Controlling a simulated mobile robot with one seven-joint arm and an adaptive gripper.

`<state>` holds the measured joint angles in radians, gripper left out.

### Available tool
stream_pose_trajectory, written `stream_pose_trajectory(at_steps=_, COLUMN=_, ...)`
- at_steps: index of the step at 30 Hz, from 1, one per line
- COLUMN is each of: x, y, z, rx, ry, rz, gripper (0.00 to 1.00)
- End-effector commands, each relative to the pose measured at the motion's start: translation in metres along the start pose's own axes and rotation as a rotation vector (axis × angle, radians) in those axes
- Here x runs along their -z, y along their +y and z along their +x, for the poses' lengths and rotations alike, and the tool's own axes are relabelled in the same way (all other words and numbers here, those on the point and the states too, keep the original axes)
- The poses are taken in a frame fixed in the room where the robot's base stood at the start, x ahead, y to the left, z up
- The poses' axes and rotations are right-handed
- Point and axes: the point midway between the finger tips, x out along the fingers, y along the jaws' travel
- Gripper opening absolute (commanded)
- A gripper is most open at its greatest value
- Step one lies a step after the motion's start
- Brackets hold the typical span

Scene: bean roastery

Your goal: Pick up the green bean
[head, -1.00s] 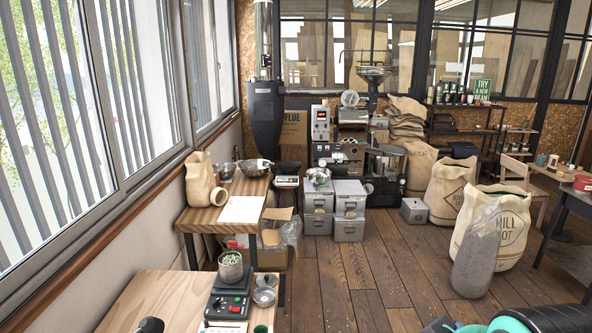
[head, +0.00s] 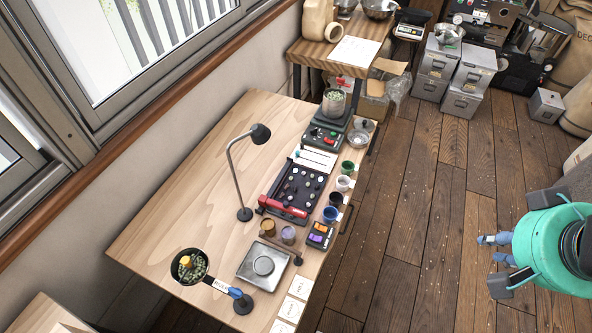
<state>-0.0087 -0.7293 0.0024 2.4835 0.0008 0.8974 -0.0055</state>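Pale green beans (head: 199,266) lie in a small black pan with a yellow piece in it, at the near left of the wooden table. More green beans (head: 334,95) fill a metal cup on a scale at the table's far end. I cannot tell any single green bean apart at this size. My gripper (head: 495,250) is at the right of the head view, over the floor and well away from the table.
The wooden table (head: 190,180) holds a desk lamp (head: 239,175), a black board with a red bar (head: 297,188), a square metal plate (head: 262,263) and several small cups along its right edge. Another table (head: 310,49) stands behind. The wooden floor (head: 405,220) between table and gripper is clear.

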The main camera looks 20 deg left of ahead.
Motion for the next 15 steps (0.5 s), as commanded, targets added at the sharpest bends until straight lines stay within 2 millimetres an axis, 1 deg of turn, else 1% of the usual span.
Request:
stream_pose_trajectory(at_steps=5, x=0.026, y=-0.008, z=0.003, rx=0.013, ry=-0.017, rz=-0.033, gripper=0.21)
stream_pose_trajectory(at_steps=11, x=0.069, y=-0.025, z=0.011, rx=0.035, ry=-0.041, rz=-0.091, gripper=0.21)
stream_pose_trajectory(at_steps=15, x=0.1, y=-0.04, z=0.022, rx=0.051, ry=-0.059, rz=-0.133, gripper=0.21)
